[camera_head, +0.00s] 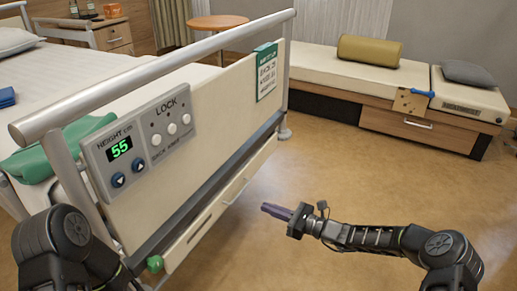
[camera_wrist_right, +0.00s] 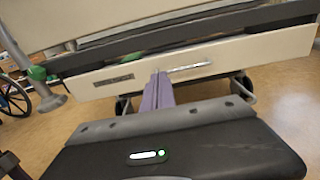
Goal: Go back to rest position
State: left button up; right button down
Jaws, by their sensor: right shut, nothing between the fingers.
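My right gripper (camera_head: 275,211) is in the lower middle of the head view, over the open floor in front of the bed's footboard. Its purple fingers are closed together with nothing between them. In the right wrist view the shut fingers (camera_wrist_right: 158,90) point toward the low drawer panel (camera_wrist_right: 225,62) under the bed, apart from it as far as I can tell. My left arm (camera_head: 62,250) shows only as a dark link at the lower left of the head view; its gripper is out of view.
The bed footboard (camera_head: 215,105) has a control panel (camera_head: 140,145) reading 55 and a top rail (camera_head: 170,75). A bench (camera_head: 330,72) with a bolster (camera_head: 369,50) stands at the back right. A wheel (camera_wrist_right: 14,97) shows in the wrist view. Floor (camera_head: 350,175) between footboard and bench is clear.

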jog(key=s+a+f+n+g+h, duration=0.3)
jog(key=s+a+f+n+g, duration=0.1)
jog(key=s+f, duration=0.5)
jog(key=s+a+f+n+g+h, duration=0.25)
jog(key=s+f+n+g, duration=0.2)
jog(key=s+f, duration=0.45)
jog(key=s+d+f+n+h, duration=0.2)
jog(key=s+d+n+h, duration=0.15)
jog(key=s+n, duration=0.4)
jog(key=s+d+f+n+h, duration=0.2)
jog(key=s+d+n, duration=0.25)
jog(key=s, duration=0.65)
pick_arm(q)
notch_tip(320, 180, up, 32)
jog(key=s+d+p, duration=0.1)
jog(key=s+p, duration=0.1)
jog(key=p, duration=3)
jog(key=shift+s+d+r+g, duration=0.2)
jog(key=shift+d+r+g, duration=0.1)
jog(key=shift+d, duration=0.1)
pick_arm(e)
jog(key=s+a+r+n, duration=0.1)
jog(key=r, duration=1.5)
jog(key=s+a+r+n, duration=0.1)
jog(key=s+r, duration=0.1)
jog(key=r, duration=1.5)
jog(key=shift+a+r, duration=0.2)
jog(key=shift+a, duration=0.15)
